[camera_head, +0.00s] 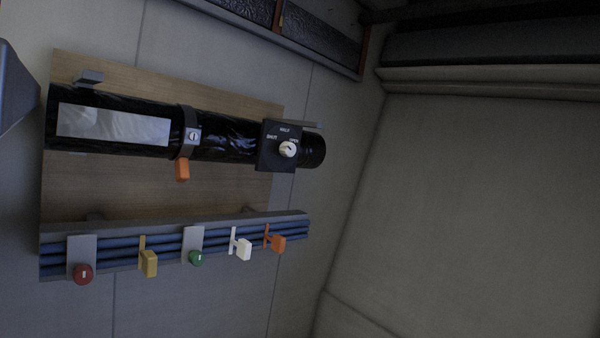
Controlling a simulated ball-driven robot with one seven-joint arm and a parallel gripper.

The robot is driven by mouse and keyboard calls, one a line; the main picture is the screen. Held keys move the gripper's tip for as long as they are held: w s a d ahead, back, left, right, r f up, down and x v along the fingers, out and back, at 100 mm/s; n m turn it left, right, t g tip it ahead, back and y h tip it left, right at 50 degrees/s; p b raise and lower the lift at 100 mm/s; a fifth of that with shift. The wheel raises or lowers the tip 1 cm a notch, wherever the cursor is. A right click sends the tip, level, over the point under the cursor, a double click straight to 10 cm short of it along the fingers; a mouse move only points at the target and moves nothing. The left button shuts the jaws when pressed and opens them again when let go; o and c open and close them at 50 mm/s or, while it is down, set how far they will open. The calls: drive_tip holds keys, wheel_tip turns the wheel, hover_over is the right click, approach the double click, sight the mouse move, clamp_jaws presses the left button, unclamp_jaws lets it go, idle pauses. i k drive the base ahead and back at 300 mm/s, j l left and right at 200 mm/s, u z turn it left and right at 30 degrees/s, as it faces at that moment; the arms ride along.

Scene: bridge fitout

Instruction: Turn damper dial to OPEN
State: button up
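The damper dial (288,149) is a small round white knob on a square black plate (266,158). The plate is fixed to the right part of a black duct (225,140). White labels sit around the knob's upper side: SHUT at the left, HALF at the top, and one at the right partly covered by the knob. The knob's mark is too small to tell which label it points at. My gripper is not clearly in view, and nothing touches the dial.
An orange-tipped clamp (183,169) hangs from the duct. Below runs a blue pipe tray (120,252) with a red button (83,274), yellow tag (149,263), green button (196,258), white tag (243,250) and orange tag (277,243). A blue-grey shape (14,87) intrudes at left.

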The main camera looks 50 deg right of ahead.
sight(287, 149)
drive_tip(key=z, duration=1.05)
